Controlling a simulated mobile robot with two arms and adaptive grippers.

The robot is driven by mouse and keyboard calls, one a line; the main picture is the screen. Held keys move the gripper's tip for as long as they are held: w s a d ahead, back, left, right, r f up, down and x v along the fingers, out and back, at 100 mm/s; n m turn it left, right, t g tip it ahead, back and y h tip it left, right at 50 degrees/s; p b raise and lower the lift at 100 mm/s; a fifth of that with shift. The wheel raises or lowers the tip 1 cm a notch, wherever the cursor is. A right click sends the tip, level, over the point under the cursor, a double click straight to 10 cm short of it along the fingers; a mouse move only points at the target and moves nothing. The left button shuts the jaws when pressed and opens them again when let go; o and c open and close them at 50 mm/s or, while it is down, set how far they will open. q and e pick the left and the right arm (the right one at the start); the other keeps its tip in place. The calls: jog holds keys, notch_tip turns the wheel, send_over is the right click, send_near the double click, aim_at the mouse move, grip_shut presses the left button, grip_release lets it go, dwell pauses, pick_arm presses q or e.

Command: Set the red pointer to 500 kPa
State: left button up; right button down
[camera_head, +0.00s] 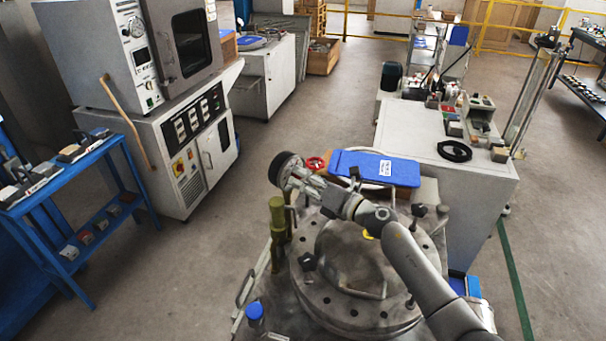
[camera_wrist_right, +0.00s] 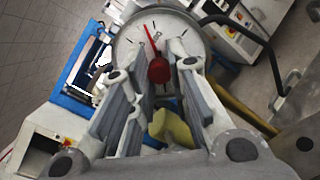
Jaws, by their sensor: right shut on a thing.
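A round pressure gauge with a dark rim (camera_head: 287,170) stands above the vessel in the head view. In the right wrist view its pale dial (camera_wrist_right: 130,40) faces me. A thin red pointer (camera_wrist_right: 151,40) runs from a red knob (camera_wrist_right: 159,71) at the dial's middle toward the upper left of the picture. The dial figures are too small to read surely. My right gripper (camera_head: 302,184) is at the gauge face, with its fingers on both sides of the knob in the wrist view (camera_wrist_right: 158,62), shut on it. My left gripper is not in view.
The round metal vessel lid (camera_head: 350,258) with bolts lies below my right arm. An olive-green post (camera_head: 277,225) stands beside it. A blue case (camera_head: 376,168) and a red valve wheel (camera_head: 316,164) are behind. A white bench (camera_head: 440,150) stands to the right; open floor is at left.

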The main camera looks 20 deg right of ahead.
jog(key=m+p, duration=0.2)
jog(key=m, duration=0.3)
jog(key=m+p, duration=0.3)
jog(key=m, duration=0.3)
jog(key=shift+m+t+h, duration=0.3)
jog(key=shift+f, duration=0.1)
jog(key=c, duration=1.3)
grip_release()
jog(key=v, duration=1.2)
